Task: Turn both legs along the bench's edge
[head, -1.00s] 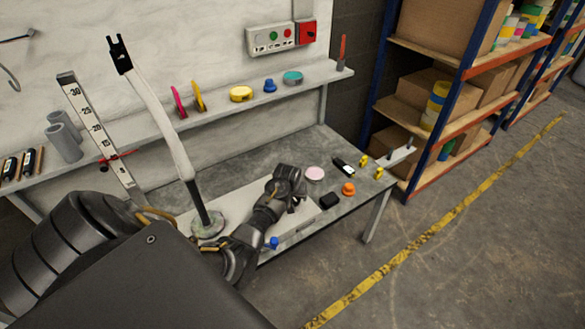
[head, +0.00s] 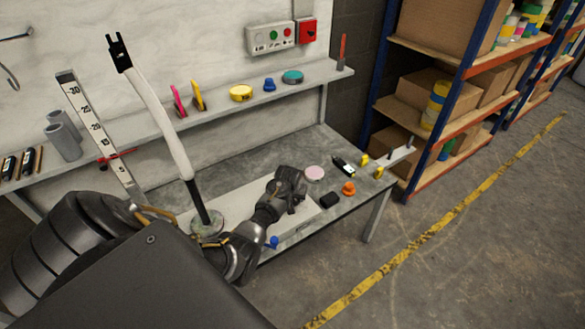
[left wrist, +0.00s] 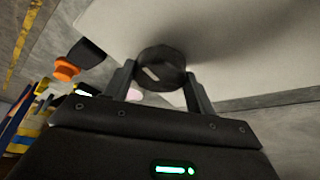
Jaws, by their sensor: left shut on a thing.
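My left gripper (head: 291,203) is over the pale slab (head: 246,201) on the grey bench (head: 341,211). In the left wrist view, its two fingers (left wrist: 160,88) are shut on a dark round knob (left wrist: 161,66) with a short white mark on its face. The knob sits against the pale slab (left wrist: 215,40). In the head view the gripper hides the knob. I cannot make out which parts are the legs. My right gripper is not in view.
A white, curved stand (head: 165,125) rises from a round base left of the gripper. A black block (head: 330,200), an orange knob (head: 348,188) and a pink disc (head: 314,173) lie to the right. A blue knob (head: 273,242) is near the front edge.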

